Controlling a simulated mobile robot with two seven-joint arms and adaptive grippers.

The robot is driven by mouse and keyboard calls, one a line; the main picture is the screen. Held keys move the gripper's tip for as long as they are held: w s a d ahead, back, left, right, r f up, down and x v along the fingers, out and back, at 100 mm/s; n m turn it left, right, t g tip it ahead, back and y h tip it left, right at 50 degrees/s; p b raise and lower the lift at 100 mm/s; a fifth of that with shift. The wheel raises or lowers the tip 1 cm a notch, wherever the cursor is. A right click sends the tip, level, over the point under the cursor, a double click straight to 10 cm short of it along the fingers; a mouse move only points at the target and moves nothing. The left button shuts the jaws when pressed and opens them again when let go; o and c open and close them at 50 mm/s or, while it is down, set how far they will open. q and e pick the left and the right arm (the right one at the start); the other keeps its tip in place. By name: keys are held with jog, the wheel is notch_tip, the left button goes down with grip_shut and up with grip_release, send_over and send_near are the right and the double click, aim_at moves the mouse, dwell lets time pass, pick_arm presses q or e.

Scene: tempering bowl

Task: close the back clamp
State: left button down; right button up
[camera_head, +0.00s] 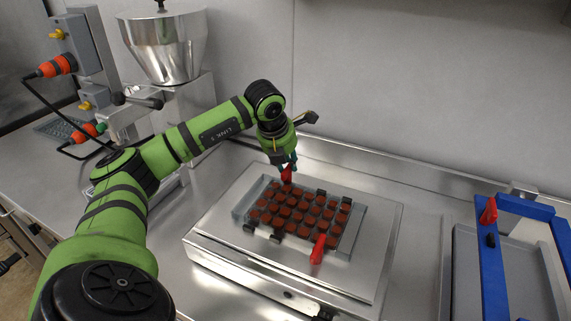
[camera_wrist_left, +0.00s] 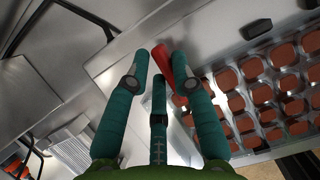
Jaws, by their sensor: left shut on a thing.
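The back clamp's red handle (camera_head: 287,174) stands steeply at the far edge of the mould (camera_head: 352,232), a clear tray of brown pieces on a metal plate. My left gripper (camera_head: 285,160) is at this handle from above, with teal fingers shut on it. In the left wrist view the red handle (camera_wrist_left: 177,70) shows between the fingertips of the gripper (camera_wrist_left: 160,68), beside the mould's rows of pieces. The handle's lower end is partly hidden by a finger. The front clamp's red handle (camera_head: 318,249) leans at the mould's near edge. My right gripper is not in view.
The metal plate (camera_head: 220,235) has bare room around the mould. A blue frame (camera_head: 490,270) with a red handle (camera_head: 489,211) and a grey tray (camera_head: 475,265) stand at the right. A steel hopper machine (camera_head: 168,45) stands at the back left. A wall rises behind the counter.

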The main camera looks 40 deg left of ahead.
pick_arm(q)
jog(key=shift+w+d+n+y, duration=0.2)
jog(key=shift+n+y, duration=0.1)
jog(key=shift+n, duration=0.7)
jog(key=shift+r, duration=0.1)
jog(key=c, duration=1.1)
grip_release()
jog(key=shift+c, duration=0.2)
jog(key=shift+a+r, duration=0.1)
jog(key=v, duration=1.1)
jog(key=shift+d+r, duration=0.25)
jog(key=shift+r, duration=0.15)
